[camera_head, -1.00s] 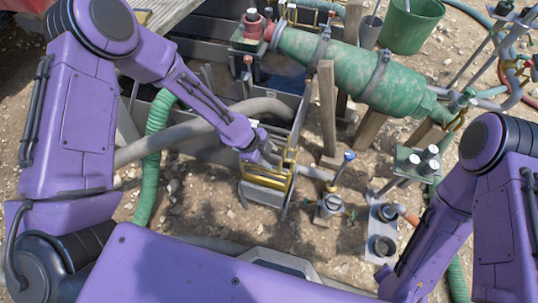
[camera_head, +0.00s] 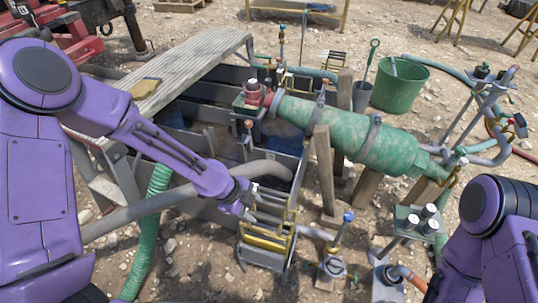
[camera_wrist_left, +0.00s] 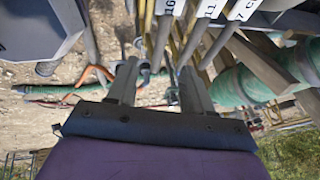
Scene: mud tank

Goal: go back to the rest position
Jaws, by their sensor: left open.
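My left gripper (camera_head: 248,203) is at the upper left of a rack (camera_head: 266,242) of upright plates with yellow edges, beside the tank. Its fingers are small and partly hidden in the head view. In the left wrist view the gripper (camera_wrist_left: 160,82) has two grey fingers spread apart with nothing between them. Labelled bars (camera_wrist_left: 205,12) of the rack show beyond and above the fingertips. I cannot tell whether the fingers touch the rack. My right arm shows at the lower right of the head view, but its gripper is outside the picture.
An open tank (camera_head: 205,118) with a plank walkway (camera_head: 172,78) lies behind the left arm. A green cylinder (camera_head: 352,135) on wooden posts stands right of it. A grey hose (camera_head: 125,215) and a green hose (camera_head: 150,230) run near the arm. A green bucket (camera_head: 400,85) stands behind.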

